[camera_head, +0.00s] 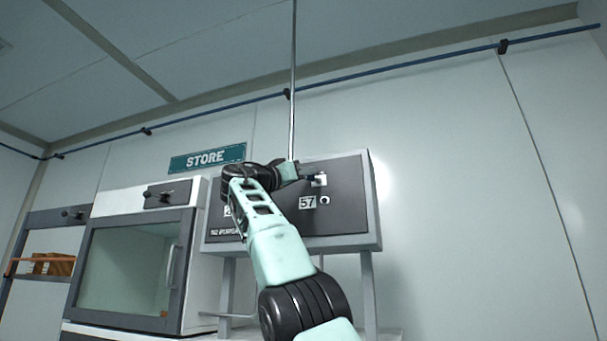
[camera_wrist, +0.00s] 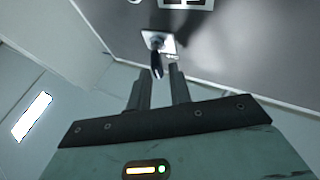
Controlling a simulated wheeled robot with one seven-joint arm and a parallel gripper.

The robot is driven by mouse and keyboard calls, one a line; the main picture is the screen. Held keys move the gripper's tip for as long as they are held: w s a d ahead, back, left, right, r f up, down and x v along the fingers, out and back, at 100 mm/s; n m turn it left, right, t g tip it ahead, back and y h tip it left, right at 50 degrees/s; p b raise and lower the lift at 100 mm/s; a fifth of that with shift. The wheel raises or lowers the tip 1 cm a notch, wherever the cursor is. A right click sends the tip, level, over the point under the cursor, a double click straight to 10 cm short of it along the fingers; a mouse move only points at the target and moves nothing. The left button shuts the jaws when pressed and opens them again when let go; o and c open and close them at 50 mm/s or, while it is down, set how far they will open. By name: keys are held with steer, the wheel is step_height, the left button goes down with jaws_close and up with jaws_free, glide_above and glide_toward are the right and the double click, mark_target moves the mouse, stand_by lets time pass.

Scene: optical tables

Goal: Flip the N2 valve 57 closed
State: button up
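Above the label is a small white valve plate (camera_head: 321,180), partly hidden by my gripper (camera_head: 308,179). In the wrist view the plate (camera_wrist: 168,43) bears a black valve lever (camera_wrist: 156,61) that sticks out toward my gripper (camera_wrist: 159,72). My gripper is open, its two fingers apart with nothing held. The lever's end shows between the fingertips in the picture; contact cannot be told. Part of a label (camera_wrist: 185,4) is at the wrist view's top edge.
A small round fitting (camera_head: 325,200) sits right of the label. A thin vertical pipe (camera_head: 292,80) runs above the panel. The wall right of the panel is clear.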

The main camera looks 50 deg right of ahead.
steer(key=shift+o, duration=0.5)
steer(key=b+v, duration=0.3)
steer(key=v, duration=1.4)
steer(key=shift+a+b, duration=0.2)
steer(key=shift+b, duration=0.15)
steer(key=shift+w+d+f, duration=0.1)
steer(key=shift+w, duration=0.05)
